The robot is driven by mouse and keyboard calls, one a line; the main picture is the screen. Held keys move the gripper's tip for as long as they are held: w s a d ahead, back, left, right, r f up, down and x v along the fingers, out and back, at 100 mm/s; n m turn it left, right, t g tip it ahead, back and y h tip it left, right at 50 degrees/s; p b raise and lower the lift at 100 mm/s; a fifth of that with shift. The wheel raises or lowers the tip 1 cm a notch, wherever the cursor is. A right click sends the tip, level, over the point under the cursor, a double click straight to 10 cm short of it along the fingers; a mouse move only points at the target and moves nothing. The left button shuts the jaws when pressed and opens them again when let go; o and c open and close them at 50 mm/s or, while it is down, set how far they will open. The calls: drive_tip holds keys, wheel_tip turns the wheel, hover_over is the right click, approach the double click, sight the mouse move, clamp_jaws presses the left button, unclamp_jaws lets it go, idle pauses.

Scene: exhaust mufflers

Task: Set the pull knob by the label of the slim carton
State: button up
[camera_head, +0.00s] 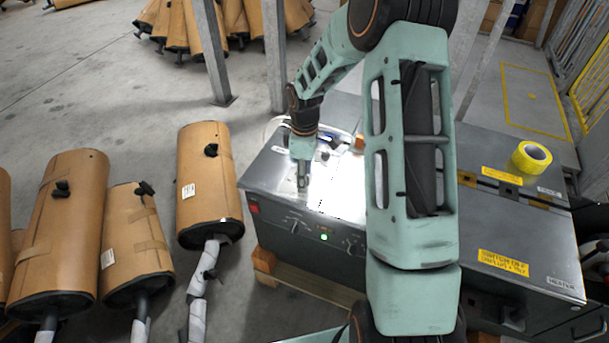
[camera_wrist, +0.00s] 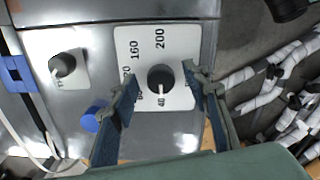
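In the wrist view a round dark knob (camera_wrist: 160,77) sits on a white scale plate (camera_wrist: 148,48) with printed numbers; 200, 160 and 40 can be read. My gripper (camera_wrist: 160,84) is open, one finger on each side of the knob; contact cannot be told. In the head view my gripper (camera_head: 303,182) points down over the metal box (camera_head: 270,185), where glare hides the knob. Brown cartons around mufflers stand at left.
A second knob (camera_wrist: 62,65), a blue button (camera_wrist: 93,117) and a blue clip (camera_wrist: 17,74) are near the scale plate. Yellow tape (camera_head: 531,157) lies on the right-hand metal cover. A post (camera_head: 274,55) stands behind.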

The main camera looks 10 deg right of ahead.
wheel_tip(320, 180, up, 12)
idle(0.6)
idle(0.4)
